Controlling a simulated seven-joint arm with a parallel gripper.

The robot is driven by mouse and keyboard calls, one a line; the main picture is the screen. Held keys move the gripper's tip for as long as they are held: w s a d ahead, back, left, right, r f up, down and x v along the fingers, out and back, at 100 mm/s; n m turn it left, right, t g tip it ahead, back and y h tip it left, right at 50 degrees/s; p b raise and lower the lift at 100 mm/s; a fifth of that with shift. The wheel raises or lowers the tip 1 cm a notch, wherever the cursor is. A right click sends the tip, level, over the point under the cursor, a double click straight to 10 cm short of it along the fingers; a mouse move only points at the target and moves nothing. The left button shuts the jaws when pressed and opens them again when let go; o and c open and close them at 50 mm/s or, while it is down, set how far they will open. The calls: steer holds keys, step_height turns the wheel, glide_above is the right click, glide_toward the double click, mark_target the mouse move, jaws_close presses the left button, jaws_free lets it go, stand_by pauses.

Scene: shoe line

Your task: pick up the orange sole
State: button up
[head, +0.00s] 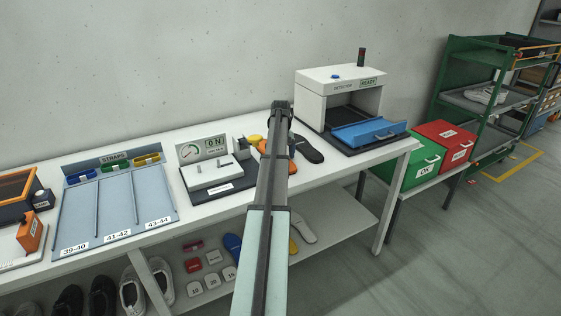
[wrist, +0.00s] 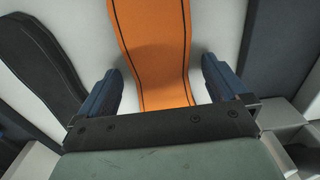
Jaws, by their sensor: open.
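The orange sole (wrist: 155,45) lies flat on the white table top, with a dark line along its edges. In the wrist view it runs between the two fingers of my gripper (wrist: 162,85), with a gap on each side. The fingers are open and appear not to touch it. In the head view only a small part of the orange sole (head: 263,146) shows beside my arm, which hides the rest. My gripper (head: 281,106) is seen from behind there, and its fingers are hidden.
A dark sole (wrist: 40,65) lies left of the orange one in the wrist view; a dark sole (head: 307,149) shows right of my arm in the head view. The detector box (head: 340,92) and blue tray (head: 368,131) stand to the right. A gauge device (head: 208,170) stands left.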

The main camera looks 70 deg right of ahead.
steer(key=c, duration=1.3)
